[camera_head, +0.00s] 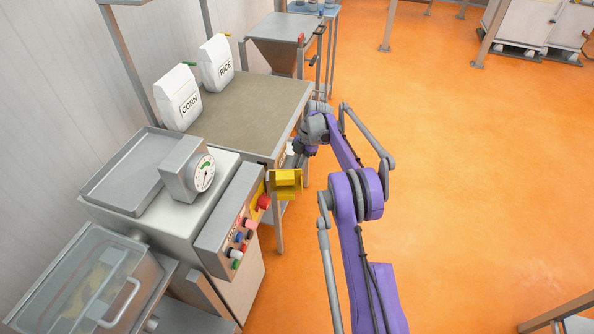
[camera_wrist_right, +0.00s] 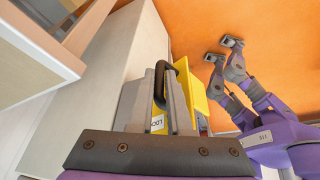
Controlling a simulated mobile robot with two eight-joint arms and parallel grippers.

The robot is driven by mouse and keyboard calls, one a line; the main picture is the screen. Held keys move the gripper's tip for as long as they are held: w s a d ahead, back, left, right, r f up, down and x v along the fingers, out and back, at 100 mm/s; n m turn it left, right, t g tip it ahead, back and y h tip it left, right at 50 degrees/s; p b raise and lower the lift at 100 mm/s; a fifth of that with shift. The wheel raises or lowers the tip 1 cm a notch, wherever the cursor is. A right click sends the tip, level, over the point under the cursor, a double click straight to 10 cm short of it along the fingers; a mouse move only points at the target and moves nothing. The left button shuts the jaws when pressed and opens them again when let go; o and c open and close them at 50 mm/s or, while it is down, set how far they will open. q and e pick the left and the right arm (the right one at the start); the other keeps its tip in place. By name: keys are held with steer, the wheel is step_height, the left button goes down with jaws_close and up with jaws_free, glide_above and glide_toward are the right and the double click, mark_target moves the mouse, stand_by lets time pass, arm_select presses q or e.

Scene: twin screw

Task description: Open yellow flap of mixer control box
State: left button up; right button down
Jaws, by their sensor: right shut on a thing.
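The mixer control box (camera_head: 229,218) is a grey sloped panel with coloured buttons and a red knob (camera_head: 263,202). The yellow flap (camera_head: 286,180) sticks out at its far right end; in the right wrist view yellow (camera_wrist_right: 190,88) shows just beyond the fingers. My right gripper (camera_head: 298,149) is beyond the flap, beside the steel table's edge. In the wrist view it (camera_wrist_right: 162,73) is shut on a padlock with a dark curved shackle (camera_wrist_right: 158,84) and a white lettered label (camera_wrist_right: 157,123). Whether the padlock is still on the flap cannot be told. My left gripper is not seen.
A dial gauge (camera_head: 204,172) and a grey tray (camera_head: 135,168) sit on the mixer. Corn (camera_head: 178,100) and rice (camera_head: 216,63) bags stand on the table (camera_head: 237,112). A clear-lidded bin (camera_head: 88,285) is at front left. Orange floor (camera_head: 480,170) is open to the right.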

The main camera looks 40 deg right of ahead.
steer(key=shift+a, duration=0.3)
steer(key=c, duration=0.9)
jaws_free()
steer(key=shift+w+a, duration=0.1)
steer(key=shift+r, duration=0.1)
steer(key=shift+d+r, duration=0.25)
steer(key=shift+r, duration=0.05)
steer(key=p+v, duration=0.1)
steer(key=v, duration=0.9)
steer(key=shift+f, duration=0.1)
